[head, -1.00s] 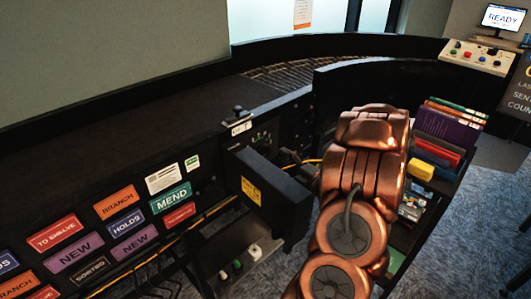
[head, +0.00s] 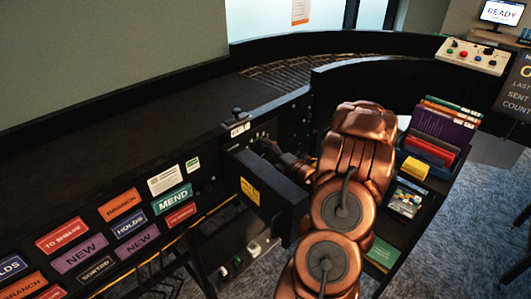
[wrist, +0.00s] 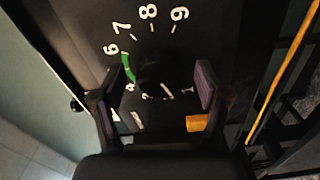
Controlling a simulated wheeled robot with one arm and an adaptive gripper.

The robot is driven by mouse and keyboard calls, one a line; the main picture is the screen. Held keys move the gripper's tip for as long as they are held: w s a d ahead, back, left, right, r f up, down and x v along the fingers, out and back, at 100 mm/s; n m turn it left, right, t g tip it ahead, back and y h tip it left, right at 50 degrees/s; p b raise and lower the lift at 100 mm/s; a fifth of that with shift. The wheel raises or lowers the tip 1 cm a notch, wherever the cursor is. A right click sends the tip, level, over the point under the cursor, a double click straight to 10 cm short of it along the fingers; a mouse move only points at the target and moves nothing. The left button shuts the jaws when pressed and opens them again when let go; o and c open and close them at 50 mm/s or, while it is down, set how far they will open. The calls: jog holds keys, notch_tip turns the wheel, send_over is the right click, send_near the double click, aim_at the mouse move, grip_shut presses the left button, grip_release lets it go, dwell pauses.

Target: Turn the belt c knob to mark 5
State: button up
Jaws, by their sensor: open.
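The belt c knob (wrist: 157,72) is a dark round knob on a black dial panel (wrist: 195,50) in the wrist view. White numerals 6, 7, 8 and 9 show around it, with a green arc (wrist: 128,68) beside the 6 and 7. My gripper (wrist: 156,82) is open, with one finger on each side of the knob and gaps visible. The knob's pointer direction is hard to tell, and the lower numerals are partly hidden. In the head view my gripper (head: 268,150) reaches the panel behind a black cover, and the knob is hidden.
The black cover (head: 270,190) with a yellow label stands out from the sorter front, close to my arm. A cart (head: 380,252) with books and boxes stands right of my arm. A yellow cable (wrist: 285,70) runs beside the panel.

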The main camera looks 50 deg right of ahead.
jog(key=c, duration=1.1)
jog(key=shift+c, duration=0.2)
